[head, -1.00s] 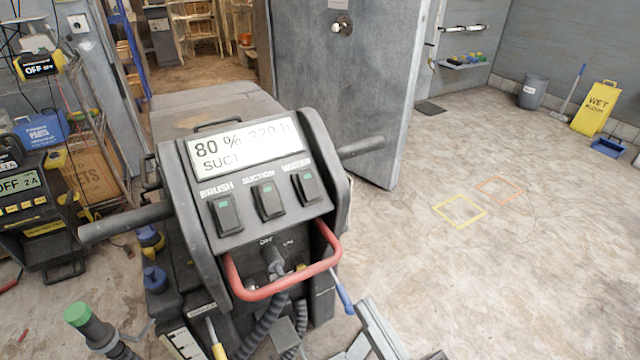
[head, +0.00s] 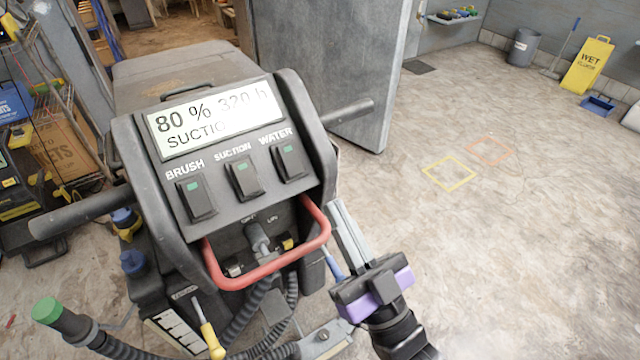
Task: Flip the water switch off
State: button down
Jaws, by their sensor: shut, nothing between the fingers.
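The water switch (head: 290,161) is a black rocker with a small green mark, at the right of a row of three on the machine's grey control panel (head: 245,206), under the label WATER. The suction switch (head: 243,179) is in the middle and the brush switch (head: 196,198) at the left. The display (head: 212,117) reads 80 %, 320 h and SUCTIO, the rest washed out. My gripper (head: 340,212) is shut and empty, to the right of and below the water switch, apart from it, its fingers pointing up.
A red loop handle (head: 268,279) sticks out below the switches, close to the left of my gripper. A dark bar handle (head: 350,111) juts out right of the panel. A grey door (head: 335,65) stands behind.

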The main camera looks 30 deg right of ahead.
aim_at(302, 164)
jog(key=w+r, duration=0.1)
jog(key=w, duration=0.2)
jog(key=w+r+p, duration=0.1)
jog(key=w, duration=0.2)
jog(key=w+r, duration=0.1)
jog(key=w, duration=0.3)
jog(key=shift+p, duration=0.3)
jog(key=shift+w+f, duration=0.25)
jog(key=shift+w, duration=0.1)
jog(key=shift+w+r+g+p, duration=0.1)
jog(key=shift+r+g+p, duration=0.2)
jog(key=shift+p, duration=0.5)
jog(key=shift+w+f, duration=0.1)
jog(key=shift+f, duration=0.25)
jog(key=shift+r, duration=0.1)
